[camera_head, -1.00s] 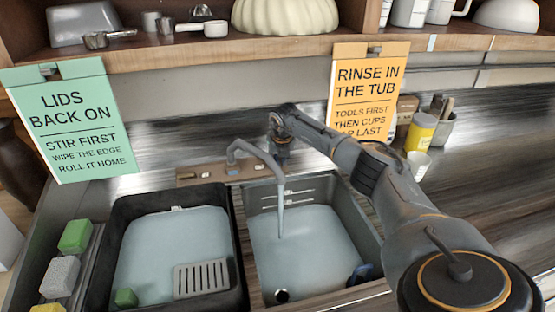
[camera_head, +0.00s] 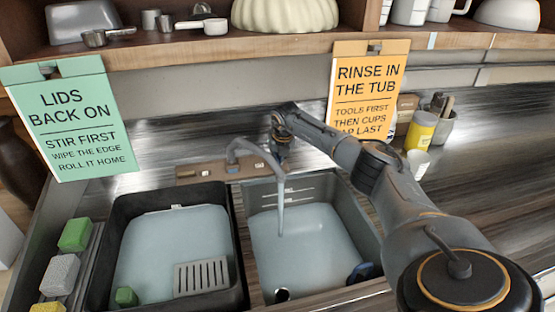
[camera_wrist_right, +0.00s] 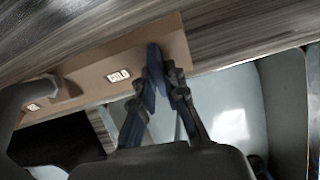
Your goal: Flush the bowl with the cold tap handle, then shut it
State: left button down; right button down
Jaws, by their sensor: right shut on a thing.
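The grey tap (camera_head: 250,147) curves over the right-hand bowl (camera_head: 360,212), and a stream of water (camera_head: 281,212) falls from it into pale water. In the right wrist view, a dark blue handle (camera_wrist_right: 155,62) stands by the COLD label (camera_wrist_right: 119,76) on the brown tap plate (camera_wrist_right: 92,80). My right gripper (camera_wrist_right: 165,80) is shut on this cold tap handle. In the head view the right gripper (camera_head: 281,152) is at the right end of the tap plate, its fingers and the handle mostly hidden. My left gripper is in neither view.
A black tub (camera_head: 117,240) of water stands left of the bowl, with a slotted grey piece (camera_head: 201,278) and a green block (camera_head: 126,297). Sponges (camera_head: 75,235) lie at the far left.

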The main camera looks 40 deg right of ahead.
jog(key=shift+d+m, duration=0.1)
jog(key=shift+m, duration=0.9)
jog(key=m, duration=0.2)
jog(key=shift+s+m+t+y, duration=0.1)
jog(key=shift+m+t+y, duration=0.2)
jog(key=shift+t+y, duration=0.1)
jog(key=m+t+p, duration=0.1)
jog(key=m, duration=0.3)
jog(key=shift+r, duration=0.1)
jog(key=m+t+p, duration=0.1)
jog(key=m+p, duration=0.2)
jog(key=shift+s+r+m+y, duration=0.1)
jog(key=shift+m+y, duration=0.2)
jog(key=m+p, duration=0.2)
jog(key=p, duration=0.1)
jog(key=shift+m+t, duration=0.3)
jog(key=shift+m, duration=0.1)
jog(key=shift+f+m+p, duration=0.25)
jog(key=shift+m+p, duration=0.55)
